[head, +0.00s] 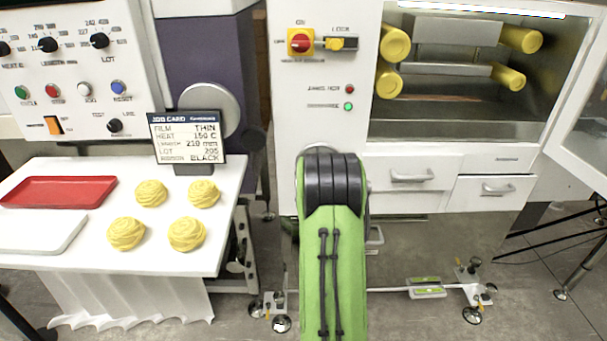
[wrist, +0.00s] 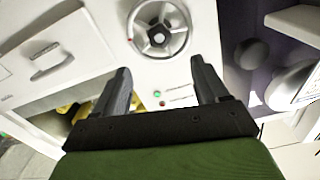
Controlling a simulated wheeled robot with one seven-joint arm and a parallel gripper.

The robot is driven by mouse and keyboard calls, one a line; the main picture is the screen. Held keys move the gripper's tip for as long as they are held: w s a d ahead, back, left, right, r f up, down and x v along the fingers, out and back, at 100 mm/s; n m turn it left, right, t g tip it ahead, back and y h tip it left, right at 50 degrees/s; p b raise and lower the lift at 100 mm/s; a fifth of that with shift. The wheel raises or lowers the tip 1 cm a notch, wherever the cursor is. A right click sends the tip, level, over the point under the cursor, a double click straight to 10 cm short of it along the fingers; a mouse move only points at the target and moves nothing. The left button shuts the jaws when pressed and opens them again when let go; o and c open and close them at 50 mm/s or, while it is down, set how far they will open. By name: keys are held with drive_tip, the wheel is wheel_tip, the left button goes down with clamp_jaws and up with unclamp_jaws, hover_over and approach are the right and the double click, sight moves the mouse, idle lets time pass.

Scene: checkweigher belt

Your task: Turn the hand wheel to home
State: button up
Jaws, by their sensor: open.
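The hand wheel (wrist: 158,32) is a silver-grey ring with spokes and a dark hub with a light centre. It is mounted on the white machine front, at the top middle of the wrist view. My gripper (wrist: 161,70) is open and empty, its two dark fingers apart. The wheel lies beyond the fingertips in that view, with no contact visible. In the head view my green arm covers most of the wheel's area and hides the gripper. Any home mark is too small to tell.
Red and green lamps (head: 349,106) sit on the machine front above the wheel area, below a red-yellow switch (head: 300,41). Drawers (head: 411,175) are at right, near an open glass door (head: 585,110). A white table (head: 75,255) with yellow rolls and a job card (head: 187,138) stands left.

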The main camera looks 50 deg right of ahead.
drive_tip(key=p+x, duration=0.8)
drive_tip(key=x, duration=0.7)
drive_tip(key=shift+d+r, duration=0.1)
clamp_jaws()
